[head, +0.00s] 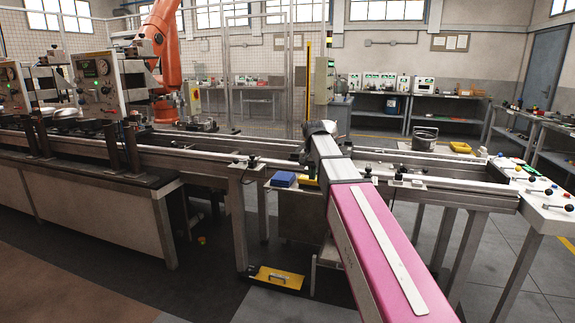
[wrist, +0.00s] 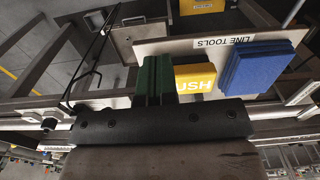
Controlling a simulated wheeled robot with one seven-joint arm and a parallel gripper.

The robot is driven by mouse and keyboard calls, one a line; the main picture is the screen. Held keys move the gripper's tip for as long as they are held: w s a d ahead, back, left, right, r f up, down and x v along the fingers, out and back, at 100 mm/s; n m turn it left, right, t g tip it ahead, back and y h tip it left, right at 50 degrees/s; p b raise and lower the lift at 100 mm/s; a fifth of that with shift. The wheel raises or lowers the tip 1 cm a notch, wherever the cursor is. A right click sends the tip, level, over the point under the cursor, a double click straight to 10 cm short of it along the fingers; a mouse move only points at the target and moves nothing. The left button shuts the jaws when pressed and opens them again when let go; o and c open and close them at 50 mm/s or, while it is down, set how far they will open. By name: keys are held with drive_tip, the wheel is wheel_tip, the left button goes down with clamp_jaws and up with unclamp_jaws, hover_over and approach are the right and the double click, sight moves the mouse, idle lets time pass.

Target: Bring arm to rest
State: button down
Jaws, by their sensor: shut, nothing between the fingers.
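My arm reaches forward from the bottom right of the head view over the conveyor frame (head: 410,180). The dark end of my arm shows near the middle of that view, and the fingers there are hidden or too small to make out. In the wrist view my gripper (wrist: 153,82) shows as two green fingers close together, shut and empty. Beyond the fingers is a pale board labelled LINE TOOLS (wrist: 222,43), with a blue block (wrist: 256,66) and a yellow block (wrist: 194,80) by it. I cannot tell whether the fingers touch anything.
The conveyor line runs across the head view, with test panels (head: 97,78) at left and an orange robot arm (head: 162,40) behind. A control table (head: 540,190) is at right. A yellow plate (head: 275,277) lies on the floor.

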drive_tip(key=s+d+f+n, duration=0.1)
drive_tip(key=s+d+f, duration=0.2)
drive_tip(key=s+f, duration=0.4)
drive_tip(key=s+d+f+n, duration=0.1)
drive_tip(key=s+d+f, duration=0.2)
drive_tip(key=s+f, duration=0.5)
drive_tip(key=s+d+f+n, duration=0.1)
drive_tip(key=s+d+f, duration=0.2)
drive_tip(key=s+f, duration=0.5)
wheel_tip(320, 180, down, 9)
drive_tip(key=shift+d+f, duration=0.15)
drive_tip(key=shift+f, duration=0.05)
